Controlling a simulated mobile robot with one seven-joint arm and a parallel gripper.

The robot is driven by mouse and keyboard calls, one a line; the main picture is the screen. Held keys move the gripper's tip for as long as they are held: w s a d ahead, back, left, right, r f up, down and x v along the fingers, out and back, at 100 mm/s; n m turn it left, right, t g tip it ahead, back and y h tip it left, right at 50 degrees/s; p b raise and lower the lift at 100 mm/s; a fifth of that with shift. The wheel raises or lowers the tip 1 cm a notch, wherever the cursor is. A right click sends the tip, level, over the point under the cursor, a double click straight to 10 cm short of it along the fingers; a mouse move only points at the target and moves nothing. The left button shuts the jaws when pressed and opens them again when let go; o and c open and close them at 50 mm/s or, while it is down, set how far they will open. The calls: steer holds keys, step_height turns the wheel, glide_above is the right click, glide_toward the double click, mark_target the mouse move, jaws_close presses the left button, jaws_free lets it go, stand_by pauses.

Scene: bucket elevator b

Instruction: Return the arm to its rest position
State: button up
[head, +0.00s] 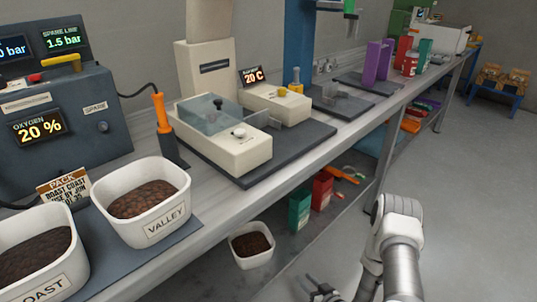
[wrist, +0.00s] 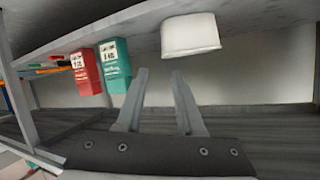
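My arm (head: 398,235), white and grey, reaches down in front of the bench at the lower right of the head view. My gripper (head: 325,292) shows partly at the bottom edge there, low beside the lower shelf. In the wrist view my gripper (wrist: 159,72) has its two grey fingers apart with nothing between them. A white tub (wrist: 190,35) lies beyond the fingertips, apart from them. In the head view a white tub with dark contents (head: 251,246) stands on the lower shelf, up and left of the gripper.
A teal box (head: 300,208) and a red box (head: 322,190) stand on the lower shelf. The floor (head: 480,200) at right is clear.

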steer(key=w+d+r+n+g+h, duration=0.1)
steer(key=w+d+r+h, duration=0.2)
steer(key=r, duration=0.7)
steer(key=w+d+r+g+h, duration=0.1)
steer(key=w+d+r, duration=0.2)
steer(key=w+r, duration=0.55)
steer(key=s+r+m+g+h, duration=0.1)
steer(key=s+r+h, duration=0.1)
steer(key=s+r, duration=0.8)
steer(key=s+r+m+g+h, duration=0.15)
steer(key=s+r, duration=0.45)
steer(key=r, duration=0.9)
steer(key=s+a+r+g+y, duration=0.1)
steer(key=s+a+r, duration=0.15)
steer(key=s, duration=0.75)
steer(key=s+a+r+g, duration=0.1)
steer(key=s+a+r, duration=0.15)
steer(key=s, duration=0.65)
step_height(320, 180, up, 24)
steer(key=d+p, duration=0.1)
steer(key=p, duration=2.3)
steer(key=shift+r+m, duration=0.15)
steer(key=shift+m, duration=0.3)
steer(key=shift+a, duration=0.15)
